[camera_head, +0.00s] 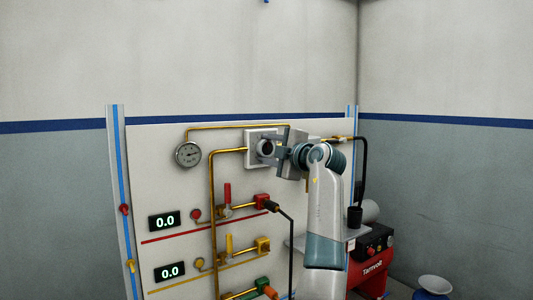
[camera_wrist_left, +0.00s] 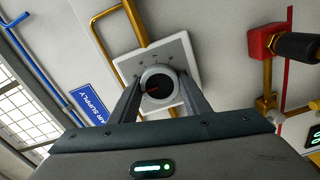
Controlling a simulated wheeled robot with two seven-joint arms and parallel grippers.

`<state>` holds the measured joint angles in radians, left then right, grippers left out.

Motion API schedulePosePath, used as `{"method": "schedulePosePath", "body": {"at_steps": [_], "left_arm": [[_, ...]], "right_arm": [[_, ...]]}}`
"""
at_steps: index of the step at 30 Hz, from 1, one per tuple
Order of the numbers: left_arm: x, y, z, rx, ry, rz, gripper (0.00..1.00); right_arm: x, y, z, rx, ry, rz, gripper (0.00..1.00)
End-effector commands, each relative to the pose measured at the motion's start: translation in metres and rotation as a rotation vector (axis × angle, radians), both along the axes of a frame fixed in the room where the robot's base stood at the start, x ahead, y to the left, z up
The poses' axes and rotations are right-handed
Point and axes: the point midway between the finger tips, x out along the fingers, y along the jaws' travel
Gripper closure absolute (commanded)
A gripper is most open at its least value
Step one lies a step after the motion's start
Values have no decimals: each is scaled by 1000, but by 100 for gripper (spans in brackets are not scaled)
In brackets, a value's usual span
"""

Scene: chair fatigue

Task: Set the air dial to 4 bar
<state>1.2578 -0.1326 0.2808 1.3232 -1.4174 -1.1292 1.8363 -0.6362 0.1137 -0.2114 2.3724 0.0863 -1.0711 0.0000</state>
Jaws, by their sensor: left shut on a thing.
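The air dial is a round grey knob (camera_head: 265,148) on a white square plate (camera_head: 251,136) on the panel. In the left wrist view the knob (camera_wrist_left: 163,78) shows a red pointer line toward the lower left of the picture, with small scale marks around it that I cannot read. My left gripper (camera_head: 268,150) faces the panel. In the left wrist view its two fingers (camera_wrist_left: 158,92) are shut on either side of the knob. A round gauge (camera_head: 188,154) sits left of the dial; its reading is too small to tell. My right gripper is not in view.
Brass pipes (camera_head: 213,190) run along the panel. Below the dial are a red valve handle (camera_head: 227,192), a yellow valve handle (camera_head: 229,243) and two displays (camera_head: 165,221) reading 0.0. A red machine (camera_head: 372,262) stands at right. A blue "AIR SUPPLY" label (camera_wrist_left: 92,104) is near the dial.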

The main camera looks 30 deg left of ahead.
Motion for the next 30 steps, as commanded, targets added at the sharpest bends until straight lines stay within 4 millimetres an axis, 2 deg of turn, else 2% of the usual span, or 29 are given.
{"method": "schedulePosePath", "body": {"at_steps": [14, 15, 17, 30], "left_arm": [[-1, 1, 2, -7, -23, 2, 79], [-1, 1, 2, -7, -23, 2, 55], [-1, 1, 1, -8, -23, 2, 40], [-1, -3, 0, -8, -20, 0, 38]], "right_arm": [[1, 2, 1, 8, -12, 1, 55], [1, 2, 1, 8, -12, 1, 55], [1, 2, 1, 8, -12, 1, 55], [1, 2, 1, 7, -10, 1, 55]]}}
